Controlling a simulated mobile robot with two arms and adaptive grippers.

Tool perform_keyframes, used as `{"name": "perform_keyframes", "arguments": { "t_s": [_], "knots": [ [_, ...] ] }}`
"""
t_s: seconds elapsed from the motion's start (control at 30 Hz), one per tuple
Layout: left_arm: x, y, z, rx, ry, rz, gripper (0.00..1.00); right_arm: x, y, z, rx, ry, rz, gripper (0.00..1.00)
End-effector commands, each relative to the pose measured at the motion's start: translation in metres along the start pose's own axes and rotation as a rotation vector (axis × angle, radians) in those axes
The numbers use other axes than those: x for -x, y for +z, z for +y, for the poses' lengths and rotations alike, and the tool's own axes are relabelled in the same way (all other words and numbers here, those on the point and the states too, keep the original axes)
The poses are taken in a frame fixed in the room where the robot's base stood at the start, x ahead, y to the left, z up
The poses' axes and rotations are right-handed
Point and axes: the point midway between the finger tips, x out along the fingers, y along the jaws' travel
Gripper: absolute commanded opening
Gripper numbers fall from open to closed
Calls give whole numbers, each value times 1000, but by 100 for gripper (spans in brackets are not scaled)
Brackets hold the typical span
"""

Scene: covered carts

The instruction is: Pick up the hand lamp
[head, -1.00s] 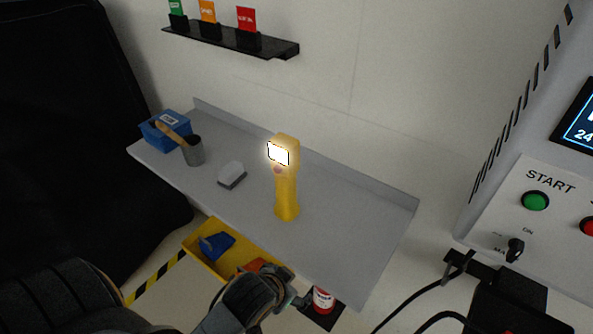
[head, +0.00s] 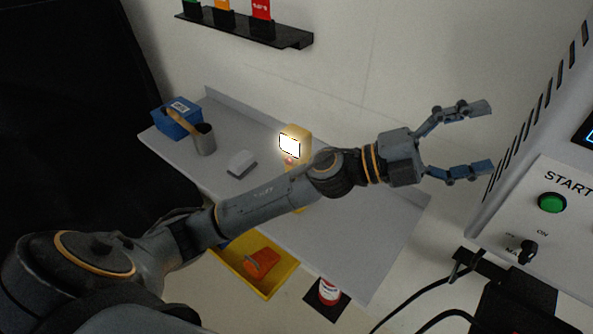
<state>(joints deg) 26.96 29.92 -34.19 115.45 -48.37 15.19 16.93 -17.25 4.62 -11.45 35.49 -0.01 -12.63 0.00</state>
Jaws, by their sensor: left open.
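The yellow hand lamp (head: 297,134) stands upright on the grey shelf (head: 345,253), with its white light panel lit. My left arm passes in front of it and hides most of its lower handle. My left gripper (head: 490,138) is open and empty, to the right of the lamp and apart from it, past the right end of the shelf in the picture. My right gripper does not show.
Below are a yellow bin (head: 285,277) and a red-white can (head: 328,291). A control panel (head: 575,225) stands at right.

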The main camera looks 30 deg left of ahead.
Motion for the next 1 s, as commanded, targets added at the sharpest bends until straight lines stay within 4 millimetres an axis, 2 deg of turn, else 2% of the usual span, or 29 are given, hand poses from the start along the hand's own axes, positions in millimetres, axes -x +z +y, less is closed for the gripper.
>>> {"name": "perform_keyframes", "arguments": {
  "t_s": [0.1, 0.2, 0.27, 0.33, 0.43, 0.57, 0.7, 0.8, 0.9, 1.0],
  "knots": [
    [-5, -21, 18, -177, 196, 240, 83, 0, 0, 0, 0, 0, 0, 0],
    [9, -23, 41, -304, 403, 408, 83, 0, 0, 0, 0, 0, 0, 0],
    [24, -16, 53, -371, 544, 488, 83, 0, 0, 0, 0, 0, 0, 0],
    [48, 0, 62, -439, 722, 559, 83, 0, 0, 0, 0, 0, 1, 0],
    [91, 34, 63, -511, 999, 618, 83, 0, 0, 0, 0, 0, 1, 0],
    [156, 86, 36, -549, 1372, 613, 83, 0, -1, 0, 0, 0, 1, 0],
    [217, 124, -12, -517, 1694, 538, 83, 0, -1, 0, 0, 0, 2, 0],
    [248, 138, -44, -478, 1850, 477, 83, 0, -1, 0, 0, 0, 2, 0],
    [267, 143, -66, -442, 1945, 433, 83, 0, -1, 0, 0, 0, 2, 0],
    [276, 145, -72, -423, 1985, 413, 83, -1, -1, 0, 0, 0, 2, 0]
  ]
}}
